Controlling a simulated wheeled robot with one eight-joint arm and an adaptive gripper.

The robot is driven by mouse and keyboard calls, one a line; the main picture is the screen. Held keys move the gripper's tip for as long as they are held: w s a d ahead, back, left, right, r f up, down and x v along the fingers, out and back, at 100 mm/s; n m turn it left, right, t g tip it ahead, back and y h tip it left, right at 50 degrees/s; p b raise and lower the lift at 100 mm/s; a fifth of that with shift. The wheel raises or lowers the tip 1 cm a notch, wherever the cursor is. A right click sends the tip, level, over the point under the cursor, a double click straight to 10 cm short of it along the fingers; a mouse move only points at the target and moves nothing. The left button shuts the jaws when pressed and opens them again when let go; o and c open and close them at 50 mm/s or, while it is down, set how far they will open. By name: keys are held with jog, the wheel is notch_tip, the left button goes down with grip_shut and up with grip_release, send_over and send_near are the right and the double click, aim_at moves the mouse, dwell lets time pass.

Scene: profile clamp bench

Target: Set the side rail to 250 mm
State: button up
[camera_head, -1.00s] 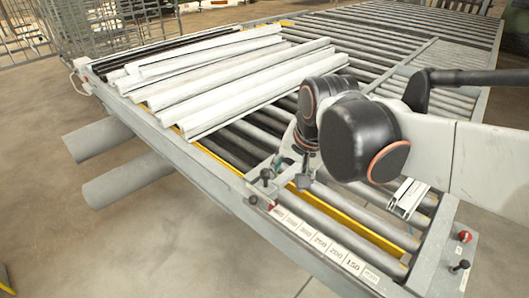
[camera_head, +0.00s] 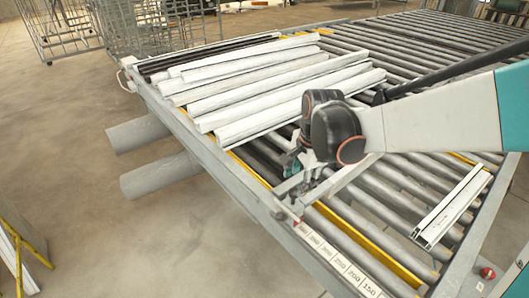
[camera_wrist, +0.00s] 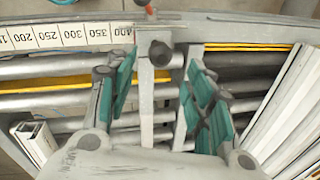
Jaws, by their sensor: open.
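The side rail is a grey bar across the rollers; it shows in the wrist view (camera_wrist: 147,100) and beside my gripper in the head view (camera_head: 345,177). Its near end sits by the 400 mark of the white scale (camera_wrist: 75,34), beyond 350. In the head view my gripper (camera_head: 300,170) is partly hidden by my wrist. The 250 mark (camera_wrist: 47,36) lies left of the rail.
Several white profiles (camera_head: 265,85) lie on the rollers at the far left. Another white profile (camera_head: 450,205) lies right of the rail. A fixed end plate with a red button (camera_head: 487,272) is at lower right. A yellow strip (camera_head: 375,245) runs along the rollers.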

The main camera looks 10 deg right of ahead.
aim_at(295, 189)
jog(key=f, duration=0.2)
jog(key=w+f, duration=0.1)
jog(key=f, duration=0.2)
jog(key=f+b, duration=0.1)
jog(key=f, duration=0.1)
jog(key=shift+w+a+f, duration=0.15)
jog(key=shift+a+f, duration=0.15)
